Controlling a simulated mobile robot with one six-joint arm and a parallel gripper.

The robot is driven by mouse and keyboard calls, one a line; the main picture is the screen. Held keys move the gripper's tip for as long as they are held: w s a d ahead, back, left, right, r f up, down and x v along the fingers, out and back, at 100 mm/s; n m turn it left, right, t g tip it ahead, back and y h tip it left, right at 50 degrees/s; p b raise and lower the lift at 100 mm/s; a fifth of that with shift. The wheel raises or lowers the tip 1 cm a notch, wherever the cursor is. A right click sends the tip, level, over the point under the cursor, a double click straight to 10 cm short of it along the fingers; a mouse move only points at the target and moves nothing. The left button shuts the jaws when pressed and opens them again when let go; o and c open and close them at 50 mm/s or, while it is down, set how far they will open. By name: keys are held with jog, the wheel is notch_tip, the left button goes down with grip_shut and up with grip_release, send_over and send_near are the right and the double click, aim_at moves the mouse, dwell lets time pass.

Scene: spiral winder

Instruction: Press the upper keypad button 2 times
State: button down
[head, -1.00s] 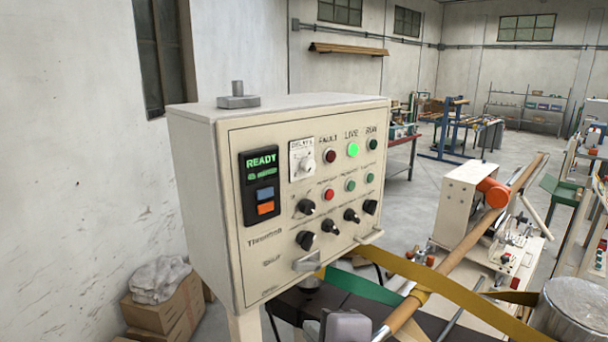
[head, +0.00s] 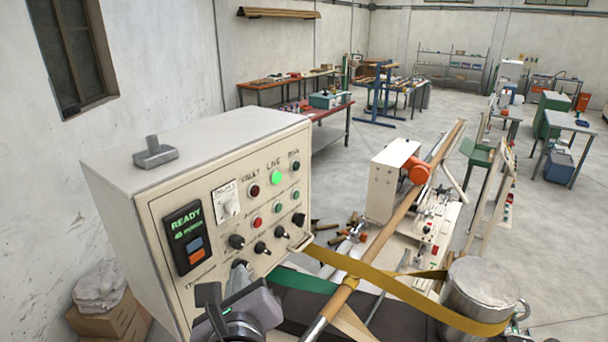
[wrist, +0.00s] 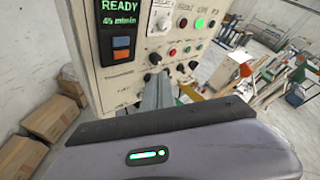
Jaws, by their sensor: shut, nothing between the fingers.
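The keypad is a black panel on the left of the cream control box (head: 215,150), with a lit green READY display (head: 184,223) on top. Below the display are the upper button, blue (head: 194,244), and the lower button, orange (head: 198,257). In the wrist view the blue button (wrist: 121,42) sits directly above the orange one (wrist: 121,54). My gripper (wrist: 156,78) is shut and empty, its fingers pointing at the box's front face, right of and below the keypad. I cannot tell whether the fingertips touch the box. In the head view my wrist partly hides the box's lower front.
Black knobs (head: 237,241) stick out of the panel close to my fingers. A yellow strap (head: 400,292) and a long tube (head: 375,250) run to the right of the box. A metal pot (head: 478,295) stands at lower right. Cardboard boxes (wrist: 60,118) lie on the floor at left.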

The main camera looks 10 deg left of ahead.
aim_at(203, 244)
jog(key=shift+w+a+p, duration=0.3)
jog(key=shift+w+a, duration=0.35)
jog(key=shift+a, duration=0.6)
jog(key=shift+w+a+p, duration=0.25)
jog(key=shift+w+a, duration=0.45)
jog(key=shift+a, duration=0.6)
jog(key=shift+w+a+p, duration=0.3)
jog(key=shift+w+a, duration=0.35)
jog(key=shift+a, duration=0.6)
jog(key=shift+a, duration=0.1)
jog(key=shift+w+a+b, duration=0.2)
jog(key=shift+a+b, duration=0.05)
jog(key=shift+b, duration=0.25)
jog(key=shift+w+a, duration=0.2)
jog(key=shift+a, duration=0.15)
jog(key=shift+b, duration=0.3)
jog(key=shift+s+d+b, duration=0.4)
jog(key=shift+d+b, duration=0.25)
jog(key=shift+d, duration=0.1)
